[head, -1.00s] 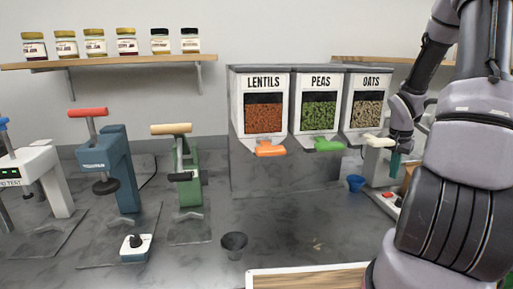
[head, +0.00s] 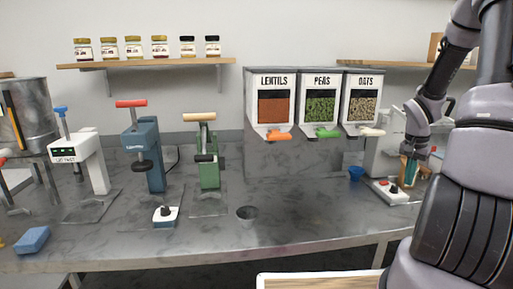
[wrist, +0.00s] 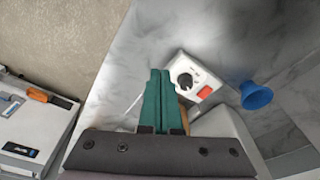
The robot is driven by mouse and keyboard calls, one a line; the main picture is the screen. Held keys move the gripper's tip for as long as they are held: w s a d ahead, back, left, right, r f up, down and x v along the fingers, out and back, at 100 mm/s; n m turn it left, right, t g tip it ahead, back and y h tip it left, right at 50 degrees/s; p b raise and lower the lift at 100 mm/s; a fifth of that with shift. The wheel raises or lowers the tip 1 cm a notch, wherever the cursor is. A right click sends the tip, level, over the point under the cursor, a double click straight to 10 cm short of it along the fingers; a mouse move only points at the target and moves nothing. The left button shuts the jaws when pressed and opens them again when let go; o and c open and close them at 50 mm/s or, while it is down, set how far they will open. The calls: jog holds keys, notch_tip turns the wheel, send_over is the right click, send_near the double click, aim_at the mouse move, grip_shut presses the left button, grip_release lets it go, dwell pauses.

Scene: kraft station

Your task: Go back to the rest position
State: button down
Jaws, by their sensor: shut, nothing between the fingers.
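My gripper (head: 409,171) is at the right of the head view, raised beside the dispensers and above the right end of the counter. In the wrist view its two green fingers (wrist: 157,101) are together with nothing between them. My arm is folded along the right side of the head view.
A control box with a red switch (head: 388,191) and a blue funnel (head: 356,173) lie near my gripper. Lentils (head: 273,105), peas (head: 321,105) and oats (head: 363,103) dispensers stand behind. Several presses line the left counter.

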jog(key=s+a+r+n+t, duration=0.1)
jog(key=s+a+r, duration=0.2)
jog(key=a+r, duration=0.45)
jog(key=s+a+r+n+t, duration=0.15)
jog(key=a+r, duration=0.35)
jog(key=r, duration=0.5)
jog(key=s+a+r+n+t+y, duration=0.3)
jog(key=s+a+r, duration=0.8)
jog(key=s+a, duration=0.2)
jog(key=shift+s+n, duration=0.35)
jog(key=shift+s, duration=0.1)
jog(key=shift+t, duration=0.25)
